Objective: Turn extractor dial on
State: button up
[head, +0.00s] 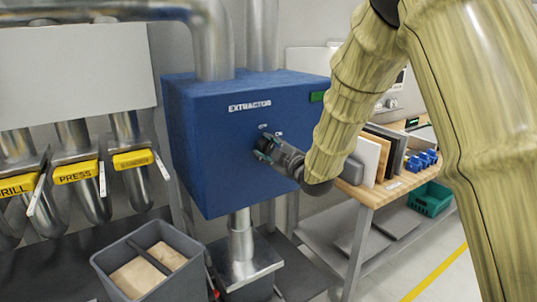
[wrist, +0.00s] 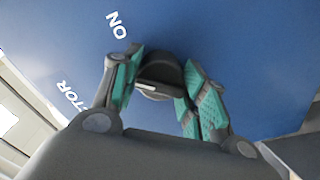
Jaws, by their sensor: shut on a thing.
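The blue extractor box (head: 215,165) carries the word EXTRACTOR and a green indicator (head: 317,96) near its upper right edge. Its dial is mostly hidden behind my gripper (head: 266,150) in the head view. In the wrist view the black dial (wrist: 160,75) with a pale pointer line sits between the two green-padded fingers of my gripper (wrist: 158,92). The gripper is shut on the dial. An ON label (wrist: 117,24) shows above and left of the dial. The OFF label is too small to read in the head view.
A grey bin (head: 148,262) stands below left of the box. Yellow-labelled duct gates (head: 75,172), PRESS among them, hang at the left. A wooden-topped bench (head: 385,188) with boards and blue parts is at the right, with a green crate (head: 430,200) below.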

jog(key=m+b, duration=0.2)
jog(key=m, duration=0.3)
jog(key=shift+f+m, duration=0.1)
jog(key=shift+m, duration=0.2)
jog(key=m+b, duration=0.1)
jog(key=m, duration=0.4)
jog(key=shift+m, duration=0.3)
jog(key=o, duration=1)
jog(key=v, duration=1.2)
jog(key=shift+d, duration=0.1)
